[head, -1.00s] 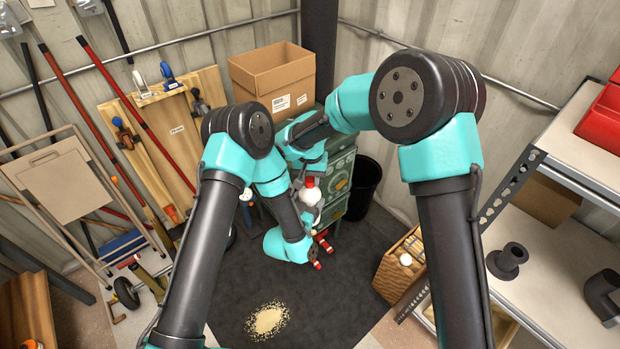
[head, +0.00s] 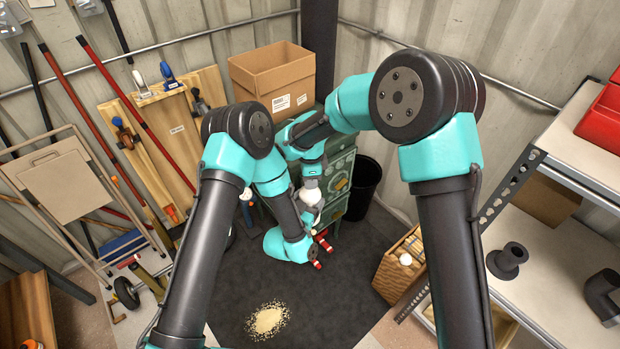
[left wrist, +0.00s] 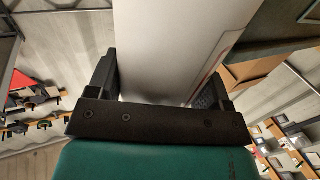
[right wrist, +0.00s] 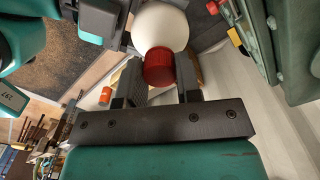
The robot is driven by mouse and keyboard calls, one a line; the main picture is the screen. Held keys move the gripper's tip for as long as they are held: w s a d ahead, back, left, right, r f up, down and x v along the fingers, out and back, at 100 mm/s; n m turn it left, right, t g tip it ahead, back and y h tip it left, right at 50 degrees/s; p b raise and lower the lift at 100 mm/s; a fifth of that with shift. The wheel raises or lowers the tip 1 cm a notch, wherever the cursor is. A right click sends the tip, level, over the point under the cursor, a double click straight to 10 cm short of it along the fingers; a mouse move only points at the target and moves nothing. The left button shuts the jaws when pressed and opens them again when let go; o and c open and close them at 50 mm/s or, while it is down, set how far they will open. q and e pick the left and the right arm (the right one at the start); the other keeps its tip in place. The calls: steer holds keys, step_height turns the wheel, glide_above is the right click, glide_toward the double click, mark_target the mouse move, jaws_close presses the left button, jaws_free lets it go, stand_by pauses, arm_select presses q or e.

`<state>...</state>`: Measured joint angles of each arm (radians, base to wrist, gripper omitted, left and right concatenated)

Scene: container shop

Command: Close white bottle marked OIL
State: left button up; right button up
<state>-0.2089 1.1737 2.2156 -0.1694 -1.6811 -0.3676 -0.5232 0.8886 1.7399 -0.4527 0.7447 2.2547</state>
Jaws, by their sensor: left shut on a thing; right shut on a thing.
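The white bottle (head: 311,196) is held upright in front of the green drawer cabinet. My left gripper (left wrist: 160,92) is shut on its body, which fills the space between the fingers in the left wrist view. The OIL marking is not readable. The red cap (right wrist: 160,67) is between the fingers of my right gripper (right wrist: 160,85), which is shut on it. It lies against the bottle's round white top (right wrist: 161,27) in the right wrist view. I cannot tell whether it is seated on the neck. In the head view my right gripper (head: 312,180) hides the cap.
The green drawer cabinet (head: 340,180) stands just behind the bottle, with a cardboard box (head: 272,75) on top. A black bin (head: 365,185) is to its right. A sand-coloured pile (head: 267,320) lies on the dark mat.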

steer(key=m, duration=0.8)
steer(key=shift+m, duration=0.4)
steer(key=o, duration=1)
steer(key=shift+r, duration=0.1)
steer(key=shift+r, duration=2.2)
steer(key=shift+c, duration=0.3)
